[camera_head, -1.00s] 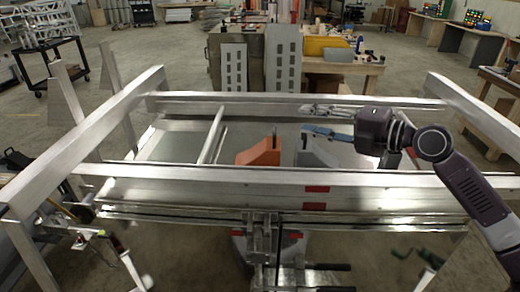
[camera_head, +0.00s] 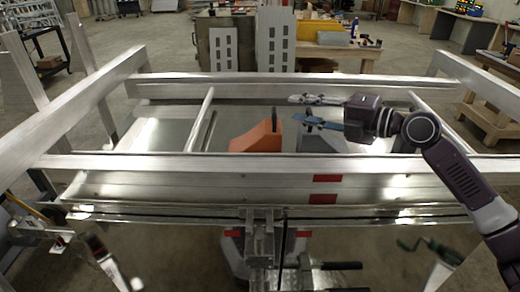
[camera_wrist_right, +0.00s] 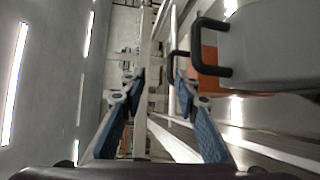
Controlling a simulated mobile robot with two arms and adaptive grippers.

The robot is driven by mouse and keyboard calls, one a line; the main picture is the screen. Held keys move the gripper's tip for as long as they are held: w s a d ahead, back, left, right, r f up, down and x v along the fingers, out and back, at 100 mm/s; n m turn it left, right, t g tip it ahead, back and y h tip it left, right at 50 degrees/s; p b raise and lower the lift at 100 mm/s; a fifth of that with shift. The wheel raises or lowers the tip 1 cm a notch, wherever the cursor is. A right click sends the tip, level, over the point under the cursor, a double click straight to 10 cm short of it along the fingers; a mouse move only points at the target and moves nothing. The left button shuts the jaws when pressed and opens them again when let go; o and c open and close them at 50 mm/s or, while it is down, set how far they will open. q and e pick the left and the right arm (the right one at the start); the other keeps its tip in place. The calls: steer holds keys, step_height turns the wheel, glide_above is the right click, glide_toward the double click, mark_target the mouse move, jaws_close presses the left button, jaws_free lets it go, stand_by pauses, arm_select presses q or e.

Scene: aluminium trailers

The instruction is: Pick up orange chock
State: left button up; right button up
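The orange chock (camera_head: 260,136) sits on the trailer bed behind the near rail, which hides its lower edge. A grey chock (camera_head: 316,141) stands just right of it. My right gripper (camera_head: 293,108) is open and empty, its fingers pointing left above the grey chock and a little right of the orange one. In the right wrist view, the open blue-padded fingers (camera_wrist_right: 156,84) have nothing between them. My left gripper is not in view.
The near trailer rail (camera_head: 200,164) runs across in front of the chocks, and a far rail (camera_head: 215,88) runs behind them. A slanted bar (camera_head: 200,122) lies left of the chocks. A workbench (camera_head: 340,52) stands behind the trailer.

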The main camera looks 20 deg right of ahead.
mark_target(275, 110)
steer(key=p+x, duration=0.2)
steer(key=x, duration=0.1)
steer(key=f+p+x, duration=0.1)
steer(key=p+x, duration=0.1)
steer(key=x, duration=0.2)
steer(key=shift+s+f, duration=0.15)
steer(key=shift+f, duration=0.05)
steer(key=shift+w+a+f+p, duration=0.15)
steer(key=shift+w+a+p, duration=0.1)
steer(key=shift+p, duration=0.15)
steer(key=shift+w+a+f, duration=0.1)
steer(key=shift+w+f, duration=0.1)
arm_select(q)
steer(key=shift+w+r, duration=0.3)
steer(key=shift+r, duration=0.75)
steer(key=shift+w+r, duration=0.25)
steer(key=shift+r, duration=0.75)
arm_select(e)
steer(key=shift+s, duration=0.1)
jaws_close()
steer(key=shift+r, duration=0.15)
